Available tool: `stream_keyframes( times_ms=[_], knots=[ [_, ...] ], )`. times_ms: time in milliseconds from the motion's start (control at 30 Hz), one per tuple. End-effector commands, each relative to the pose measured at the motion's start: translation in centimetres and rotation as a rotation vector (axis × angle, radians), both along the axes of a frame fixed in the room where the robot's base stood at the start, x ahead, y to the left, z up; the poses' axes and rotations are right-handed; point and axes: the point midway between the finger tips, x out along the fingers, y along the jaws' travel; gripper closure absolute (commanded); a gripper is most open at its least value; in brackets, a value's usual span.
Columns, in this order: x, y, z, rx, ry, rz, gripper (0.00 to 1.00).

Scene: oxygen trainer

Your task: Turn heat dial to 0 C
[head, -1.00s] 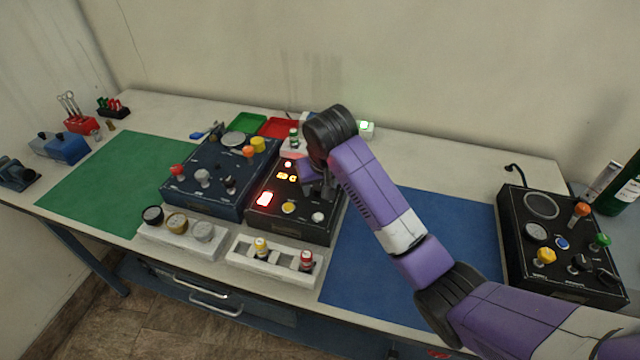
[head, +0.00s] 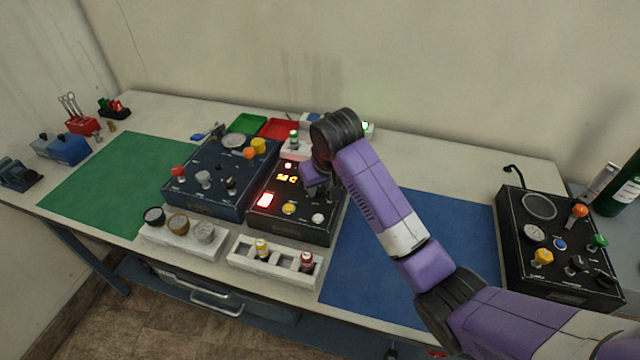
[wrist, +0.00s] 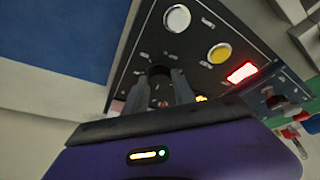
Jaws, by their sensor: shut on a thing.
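The black control box (head: 290,232) stands near the middle of the bench. It carries a lit amber readout (head: 287,179), too small to read surely, a glowing red square (head: 265,200), a yellow button (head: 288,208) and a white button (head: 318,218). In the wrist view, my gripper (wrist: 160,82) is shut on a dark round dial (wrist: 158,71) on this box, one finger on each side. The dial's label and pointer cannot be read. In the head view my wrist and gripper (head: 322,188) hide the dial.
A blue control box (head: 215,190) stands directly left of the black one. A white rack with small bottles (head: 275,266) lies in front. A second black panel (head: 560,270) is at the far right. The blue mat (head: 400,270) is clear below my arm.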

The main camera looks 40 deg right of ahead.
Motion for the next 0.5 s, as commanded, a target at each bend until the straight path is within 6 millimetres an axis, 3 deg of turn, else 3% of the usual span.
stream_keyframes(
  times_ms=[500],
  knots=[
    [-0.03,-0.42,0.27,0.001,-0.001,0.458,1.0]
  ],
)
